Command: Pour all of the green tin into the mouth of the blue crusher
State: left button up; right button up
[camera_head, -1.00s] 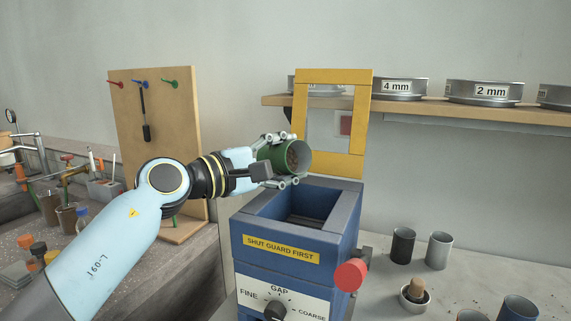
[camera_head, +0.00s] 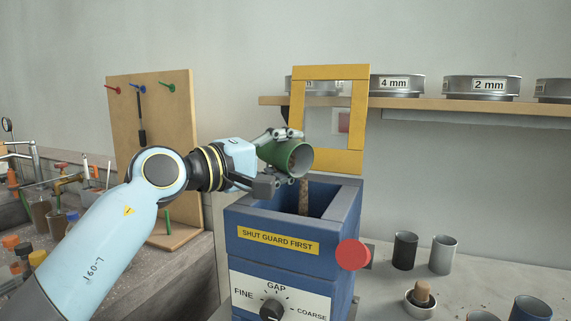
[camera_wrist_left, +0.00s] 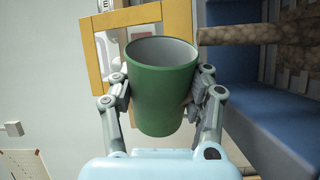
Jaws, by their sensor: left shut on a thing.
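The green tin (camera_head: 276,153) is held tilted, mouth to the right and down, above the blue crusher (camera_head: 290,262). Brown grains (camera_head: 305,195) fall from its lip in a stream into the crusher's open mouth. My left gripper (camera_head: 278,160) is shut on the tin. In the left wrist view the tin (camera_wrist_left: 163,95) sits between both fingers, and the stream (camera_wrist_left: 240,34) runs off to the right of its rim. The visible inside of the tin looks pale and empty near the mouth; its bottom is hidden. My right gripper is not in view.
The yellow guard frame (camera_head: 333,161) stands upright behind the crusher's mouth. A red knob (camera_head: 353,255) sticks out at its right. Black (camera_head: 404,251) and grey (camera_head: 443,255) cups and a mortar (camera_head: 420,301) stand on the bench to the right. A pegboard (camera_head: 155,100) stands behind my left arm.

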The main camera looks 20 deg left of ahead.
pick_arm(q)
jog(key=shift+s+d+r+m+b, duration=0.1)
jog(key=shift+d+m+b, duration=0.1)
jog(key=shift+m+b, duration=0.55)
jog(key=shift+s+d+r+m+b, duration=0.1)
jog(key=shift+d+m+b, duration=0.1)
jog(key=shift+m+b, duration=0.55)
jog(key=shift+s+d+r+m+b, duration=0.1)
jog(key=shift+d+r+m+b, duration=0.1)
jog(key=shift+m+b, duration=0.5)
